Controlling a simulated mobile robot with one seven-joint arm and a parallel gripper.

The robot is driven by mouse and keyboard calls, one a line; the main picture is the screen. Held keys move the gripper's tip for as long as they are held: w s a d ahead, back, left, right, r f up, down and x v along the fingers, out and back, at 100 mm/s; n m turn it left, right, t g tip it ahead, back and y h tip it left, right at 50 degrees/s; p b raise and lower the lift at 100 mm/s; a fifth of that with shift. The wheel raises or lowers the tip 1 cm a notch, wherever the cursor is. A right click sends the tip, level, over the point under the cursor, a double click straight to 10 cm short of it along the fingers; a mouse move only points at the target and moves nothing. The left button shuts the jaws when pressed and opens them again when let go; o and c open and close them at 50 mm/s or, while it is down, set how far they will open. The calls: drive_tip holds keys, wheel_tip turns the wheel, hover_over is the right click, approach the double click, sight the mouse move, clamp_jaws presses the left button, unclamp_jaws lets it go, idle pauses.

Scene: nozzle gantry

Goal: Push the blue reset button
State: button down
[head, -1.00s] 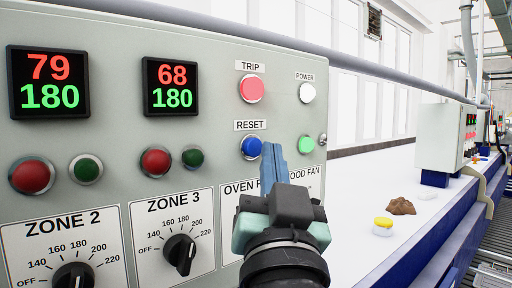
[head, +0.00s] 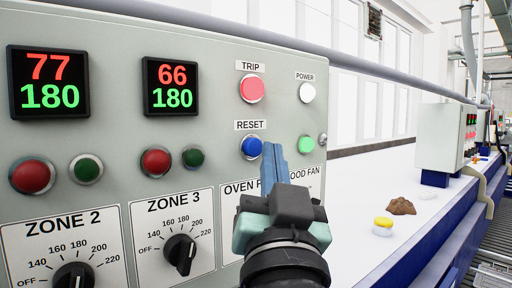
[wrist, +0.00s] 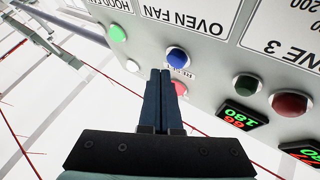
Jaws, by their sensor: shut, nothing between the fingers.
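The blue reset button (head: 251,146) is on the grey panel under its RESET label (head: 250,125). It also shows in the wrist view (wrist: 176,54), where the view is turned upside down. My gripper (head: 272,148) is shut and empty, its blue fingers pointing at the panel. In the head view the fingertips are just right of the button, close to its edge. In the wrist view (wrist: 160,73) they lie just left of and below the button and cover part of the RESET label. I cannot tell whether they touch the panel.
The red lit TRIP button (head: 251,88) is above the reset button. The white POWER lamp (head: 307,92) and a green lamp (head: 306,144) are to the right. Zone displays, red and green buttons and a ZONE 3 knob (head: 180,254) are to the left.

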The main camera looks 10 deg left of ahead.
drive_tip(key=shift+w+a, duration=0.1)
idle(0.7)
drive_tip(key=shift+w+a, duration=0.25)
drive_tip(key=shift+w+a, duration=0.3)
drive_tip(key=shift+a, duration=0.05)
idle(0.9)
drive_tip(key=shift+s+d, duration=0.6)
idle(0.4)
drive_tip(key=shift+s+d, duration=1.8)
